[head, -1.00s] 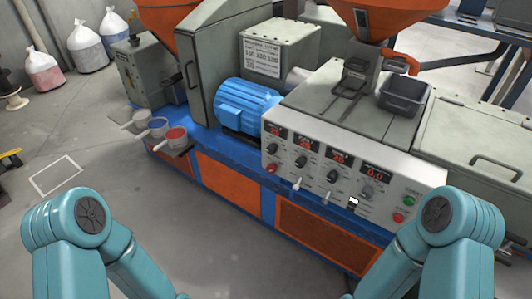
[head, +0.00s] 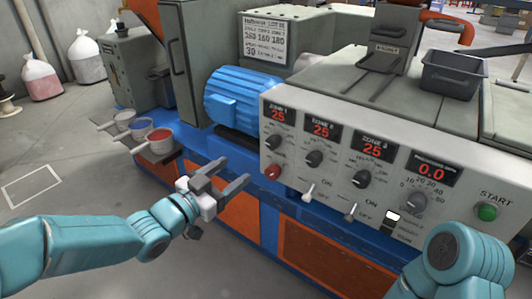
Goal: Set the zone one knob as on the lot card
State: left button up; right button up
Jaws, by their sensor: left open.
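The zone one knob (head: 273,142) is a black dial on the sloped control panel, under the zone one display (head: 278,116), which reads 25. The lot card (head: 276,37) is a white sheet on the grey housing behind. Its large row is three numbers, the last two apparently 160 and 180, and a 30 stands lower; the first is hard to read. My left gripper (head: 235,173) is open and empty, in front of the machine, left of the panel and below the knob, apart from it. My right gripper is out of view; only its arm shows at lower right.
Zone two (head: 314,158) and zone three (head: 360,179) knobs sit to the right, their displays also at 25. A red button (head: 272,172) is just below the zone one knob. Toggle switches (head: 309,190) stick out lower down. Small pots (head: 160,141) stand at left.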

aim_at(270, 145)
pick_arm(q)
jog(key=b+x, duration=0.1)
jog(key=x, duration=1.2)
jog(key=shift+d, duration=0.15)
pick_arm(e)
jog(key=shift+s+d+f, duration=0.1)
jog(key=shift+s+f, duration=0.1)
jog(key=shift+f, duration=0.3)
pick_arm(q)
jog(key=c, duration=1)
jog(key=shift+f, duration=0.1)
jog(key=shift+c, duration=0.2)
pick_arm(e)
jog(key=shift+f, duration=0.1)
